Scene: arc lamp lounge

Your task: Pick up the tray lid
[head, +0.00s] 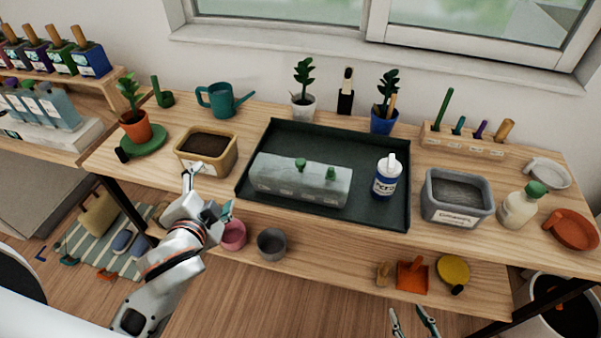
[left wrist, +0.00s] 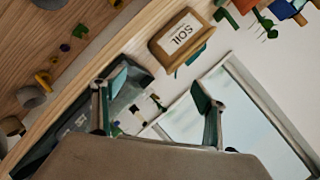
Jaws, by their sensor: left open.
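The tray lid (head: 300,182) is a long, grey, translucent cover with two green knobs on top. In the head view it lies in the front left part of the dark green tray (head: 375,215) on the bench. My left gripper (head: 209,195) is open and empty, to the left of the lid and apart from it, near the bench's front edge. Its spread fingers also show in the left wrist view (left wrist: 158,85). My right gripper (head: 408,314) shows only its fingertips at the bottom edge; they are apart with nothing between them.
A soil tub (head: 223,168) stands just behind my left gripper. A white and blue bottle (head: 386,178) stands in the tray, right of the lid. A grey tub (head: 440,208) is right of the tray. Potted plants and a teal watering can (head: 222,98) line the back.

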